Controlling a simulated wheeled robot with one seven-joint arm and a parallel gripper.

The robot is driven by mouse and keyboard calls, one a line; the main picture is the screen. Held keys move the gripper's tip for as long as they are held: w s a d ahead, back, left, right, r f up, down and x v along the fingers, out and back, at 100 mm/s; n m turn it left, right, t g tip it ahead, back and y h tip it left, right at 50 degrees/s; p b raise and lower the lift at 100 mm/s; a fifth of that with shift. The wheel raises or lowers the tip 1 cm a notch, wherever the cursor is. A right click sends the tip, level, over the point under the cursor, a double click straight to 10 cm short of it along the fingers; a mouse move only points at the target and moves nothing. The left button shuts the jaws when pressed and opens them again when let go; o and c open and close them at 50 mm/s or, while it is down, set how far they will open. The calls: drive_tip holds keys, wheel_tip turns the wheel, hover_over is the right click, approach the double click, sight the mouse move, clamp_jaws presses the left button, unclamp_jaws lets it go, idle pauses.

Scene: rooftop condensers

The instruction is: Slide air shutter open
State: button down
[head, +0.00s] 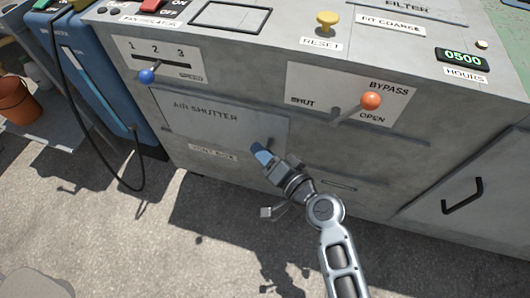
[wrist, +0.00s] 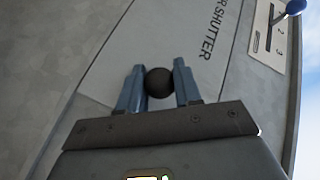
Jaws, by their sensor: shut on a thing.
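The air shutter (head: 225,118) is a flat grey panel on the front of the grey cabinet, lettered AIR SHUTTER; it also shows in the wrist view (wrist: 165,35). A dark round knob (wrist: 159,82) sits at the panel's right end as the head view has it. My gripper (head: 261,153) is at that end of the panel. In the wrist view its two blue fingers (wrist: 159,88) are shut on the knob, one on each side. In the head view the fingers largely hide the knob.
Above are a blue-knobbed lever (head: 147,76) by the numbers 1 2 3 and an orange-knobbed bypass lever (head: 371,101). A yellow reset button (head: 327,20) is on top. A blue machine (head: 100,70) with a black hose stands left.

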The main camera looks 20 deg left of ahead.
drive_tip(key=d+b, duration=0.5)
drive_tip(key=d, duration=2.2)
drive_tip(key=c, duration=0.8)
unclamp_jaws()
drive_tip(key=p+v, duration=0.2)
drive_tip(key=v, duration=0.5)
drive_tip(key=shift+s+d, duration=0.25)
drive_tip(key=shift+s, duration=0.05)
